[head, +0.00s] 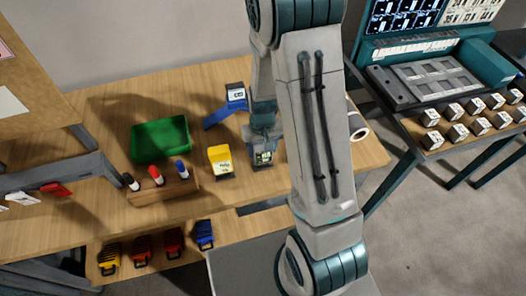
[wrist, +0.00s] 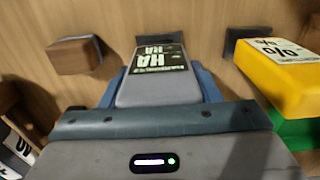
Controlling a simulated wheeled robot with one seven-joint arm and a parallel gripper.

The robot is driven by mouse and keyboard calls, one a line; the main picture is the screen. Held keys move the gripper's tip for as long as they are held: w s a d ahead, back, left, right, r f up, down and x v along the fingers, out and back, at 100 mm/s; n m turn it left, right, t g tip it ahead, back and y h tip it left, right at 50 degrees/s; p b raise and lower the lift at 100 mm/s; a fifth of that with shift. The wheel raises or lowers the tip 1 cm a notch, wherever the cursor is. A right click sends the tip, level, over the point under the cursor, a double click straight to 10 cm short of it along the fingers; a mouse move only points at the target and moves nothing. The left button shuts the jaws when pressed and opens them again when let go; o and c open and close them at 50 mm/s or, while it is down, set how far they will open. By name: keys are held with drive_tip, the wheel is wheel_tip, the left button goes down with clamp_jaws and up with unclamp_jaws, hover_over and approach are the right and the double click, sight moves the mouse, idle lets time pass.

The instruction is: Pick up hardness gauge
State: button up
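The hardness gauge (wrist: 155,75) is a grey block with a dark label; large letters "HA" can be read in the wrist view. It lies directly beyond the front edge of my gripper, with blue parts close along both its sides. In the head view, my gripper (head: 264,138) points down at the table, and the gauge (head: 264,158) shows at its lower end. My gripper's body fills the bottom of the wrist view and hides the gauge's near end. I cannot tell whether the fingers grip the gauge or only stand around it.
A yellow device (head: 220,160) stands close to the left, with a green tray (head: 160,139) and marker rack (head: 160,190) farther left. In the wrist view a brown block (wrist: 74,56) lies at upper left. My arm hides part of the table.

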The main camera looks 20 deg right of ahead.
drive_tip(key=shift+r, duration=0.15)
drive_tip(key=shift+r, duration=0.45)
drive_tip(key=r, duration=0.1)
drive_tip(key=r+b, duration=0.1)
drive_tip(key=r, duration=0.1)
drive_tip(key=shift+s+d+r, duration=0.2)
drive_tip(key=shift+s+r, duration=0.05)
drive_tip(key=shift+s, duration=0.15)
drive_tip(key=s+d+r+b, duration=0.1)
drive_tip(key=s+d+r, duration=0.4)
drive_tip(key=s, duration=0.4)
drive_tip(key=shift+s+r+b, duration=0.3)
drive_tip(key=shift+r, duration=0.4)
drive_tip(key=shift+o, duration=1.2)
drive_tip(key=shift+r+p, duration=1.2)
drive_tip(key=shift+r, duration=0.3)
